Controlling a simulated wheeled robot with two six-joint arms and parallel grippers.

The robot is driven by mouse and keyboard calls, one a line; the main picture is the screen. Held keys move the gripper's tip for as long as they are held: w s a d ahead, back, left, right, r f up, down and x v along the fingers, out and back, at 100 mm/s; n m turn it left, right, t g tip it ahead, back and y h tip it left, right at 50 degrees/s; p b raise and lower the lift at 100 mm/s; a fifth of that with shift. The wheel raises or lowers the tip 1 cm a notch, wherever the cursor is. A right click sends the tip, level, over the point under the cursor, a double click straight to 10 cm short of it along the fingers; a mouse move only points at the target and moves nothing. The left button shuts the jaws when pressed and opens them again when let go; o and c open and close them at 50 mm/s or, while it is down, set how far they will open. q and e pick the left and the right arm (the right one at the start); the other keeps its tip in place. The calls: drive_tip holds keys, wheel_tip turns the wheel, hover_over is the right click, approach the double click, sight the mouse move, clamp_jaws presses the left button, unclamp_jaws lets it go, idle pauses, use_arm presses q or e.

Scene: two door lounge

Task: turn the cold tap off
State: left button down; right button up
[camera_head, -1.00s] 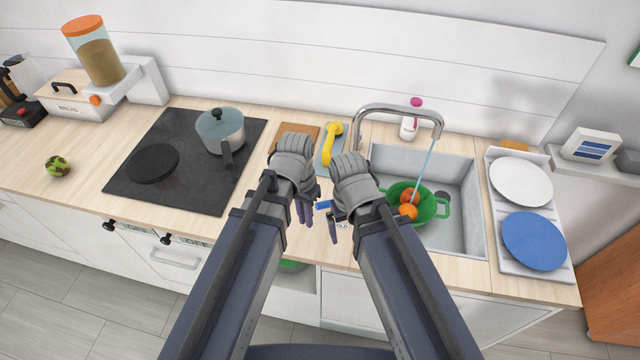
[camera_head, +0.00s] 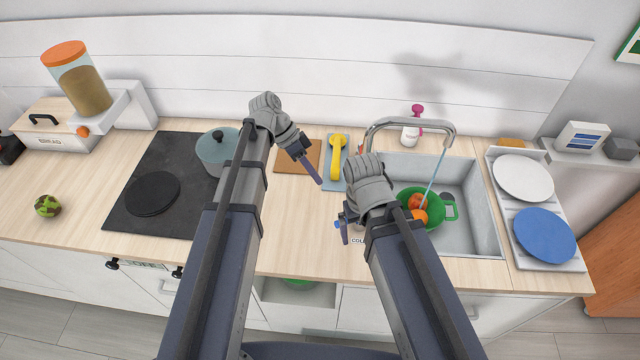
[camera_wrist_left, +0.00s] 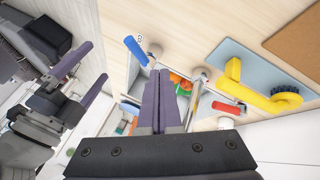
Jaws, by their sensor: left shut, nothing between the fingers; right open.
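The cold tap's blue handle (camera_head: 337,224) is at the sink's left front, mostly hidden by my right gripper in the head view. It shows clearly as a blue bar in the left wrist view (camera_wrist_left: 136,48). The COLD label (camera_head: 358,240) is beside it. Water runs from the curved metal spout (camera_head: 405,124) into the sink. My left gripper (camera_head: 319,182) is shut and empty, above the counter left of the sink; its fingers (camera_wrist_left: 165,100) are apart from the handle. My right gripper (camera_head: 344,230) is open, close by the blue handle; whether it touches cannot be told.
A red handle (camera_wrist_left: 228,107) and a yellow brush (camera_head: 336,158) are behind the grippers. A green colander (camera_head: 432,207) with fruit sits in the sink (camera_head: 478,232). A pot (camera_head: 216,150) stands on the hob (camera_head: 180,208).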

wheel_tip(320, 180, down, 7)
drive_tip(key=b, duration=0.5)
drive_tip(key=shift+r+b, duration=0.1)
drive_tip(key=shift+b, duration=0.3)
use_arm(q)
drive_tip(key=x, duration=0.3)
drive_tip(key=s+x, duration=0.1)
drive_tip(key=x, duration=0.2)
drive_tip(key=s+x, duration=0.1)
drive_tip(key=x, duration=0.2)
drive_tip(key=shift+s+d, duration=0.1)
drive_tip(key=shift+d, duration=0.4)
use_arm(e)
drive_tip(key=shift+f, duration=0.25)
use_arm(q)
drive_tip(key=shift+s+d+b, duration=0.3)
drive_tip(key=shift+s, duration=0.15)
use_arm(e)
drive_tip(key=shift+f, duration=0.1)
use_arm(q)
drive_tip(key=shift+s, duration=0.1)
use_arm(e)
drive_tip(key=shift+a, duration=0.15)
